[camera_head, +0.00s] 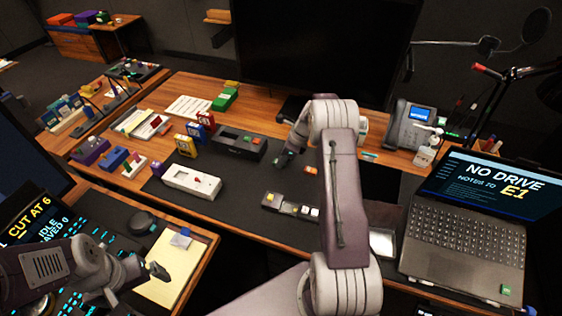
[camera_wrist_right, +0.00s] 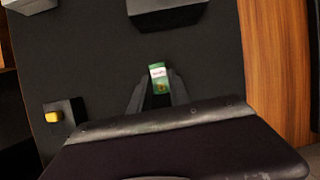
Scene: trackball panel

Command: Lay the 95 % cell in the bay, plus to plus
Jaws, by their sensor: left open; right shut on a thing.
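My right gripper (camera_head: 283,160) is shut on a small green cell (camera_wrist_right: 158,85) with a white label, above the dark mat (camera_head: 255,188). In the right wrist view the cell sits between the two fingertips (camera_wrist_right: 158,95); its label print and its plus end are too small to read. My left gripper (camera_head: 160,272) is open and empty over the yellow notepad. A dark box (camera_head: 239,146) with green and red marks stands left of my right gripper. A low tray (camera_head: 290,207) with several small pieces lies in front. I cannot tell which one holds the bay.
A laptop (camera_head: 470,220), a desk phone (camera_head: 408,125) and a large monitor (camera_head: 320,45) bound the right and back. Bare mat surrounds the held cell in the wrist view.

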